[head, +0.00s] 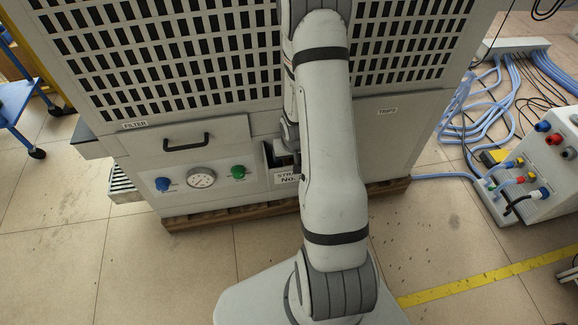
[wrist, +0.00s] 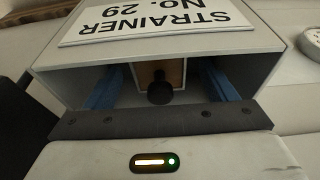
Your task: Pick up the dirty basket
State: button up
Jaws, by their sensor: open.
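In the wrist view, an open compartment (wrist: 265,45) carries an upside-down label (wrist: 150,18) reading "STRAINER No. 29". Inside sits what looks like the basket (wrist: 174,70), a pale-framed tan front with a black round knob (wrist: 160,92). How dirty it is cannot be told. My gripper (wrist: 160,82) is open, its two blue fingers reaching into the compartment on either side of the knob, apart from it. In the head view my arm hides most of the gripper and the basket; the strainer label (head: 286,178) shows beside the arm.
The large grey cabinet (head: 390,140) has a filter drawer (head: 190,145), a gauge (head: 201,178), and blue and green knobs. It stands on a wooden pallet (head: 210,217). Blue hoses (head: 480,105) and a connector box (head: 545,160) are at right, a blue cart (head: 15,100) at left.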

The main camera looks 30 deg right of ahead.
jog(key=shift+x, duration=1.25)
jog(key=shift+r, duration=0.1)
jog(key=shift+c, duration=0.5)
jog(key=c, duration=1.1)
